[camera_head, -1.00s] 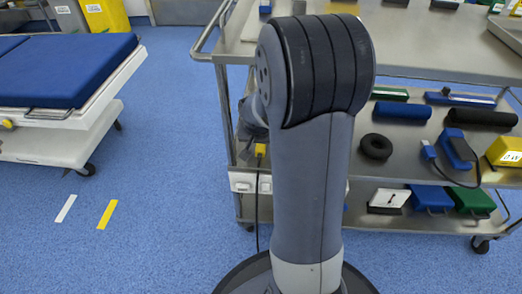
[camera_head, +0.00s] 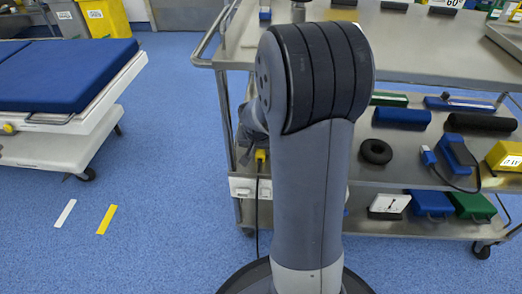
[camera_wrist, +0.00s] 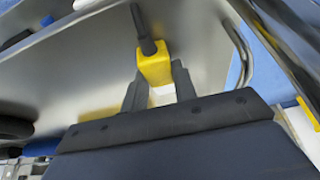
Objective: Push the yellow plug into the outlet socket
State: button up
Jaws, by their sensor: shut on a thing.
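The yellow plug (camera_head: 260,156) is above the white outlet sockets (camera_head: 242,188) on the left end of the steel cart in the head view. A dark cord hangs below the plug, past the outlet. In the wrist view the yellow plug (camera_wrist: 155,66) with its dark cord stub is between the fingers of my gripper (camera_wrist: 156,76), which is shut on it. A small white patch shows below the plug between the fingers; I cannot tell what it is. The arm hides most of my gripper in the head view. Plug and socket look apart, with their depth gap unclear.
The steel cart (camera_head: 430,45) holds a black ring (camera_head: 376,151), a blue roll (camera_head: 402,116) and a yellow box (camera_head: 505,155) on its shelf. A blue-topped bed (camera_head: 65,75) stands at left.

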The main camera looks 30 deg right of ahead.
aim_at(260, 153)
jog(key=shift+r, duration=0.1)
jog(key=shift+r+p, duration=0.45)
jog(key=shift+r, duration=0.15)
jog(key=p+v, duration=0.1)
jog(key=v, duration=0.1)
jog(key=shift+s+a+r+p, duration=0.15)
jog(key=shift+r+p, duration=0.1)
jog(key=shift+p, duration=0.05)
jog(key=s+a+p, duration=0.1)
jog(key=s+a, duration=0.8)
jog(key=s, duration=0.4)
jog(key=shift+s+a, duration=0.4)
jog(key=shift+f, duration=0.1)
jog(key=o, duration=0.5)
grip_shut()
jog(key=shift+s+d, duration=0.1)
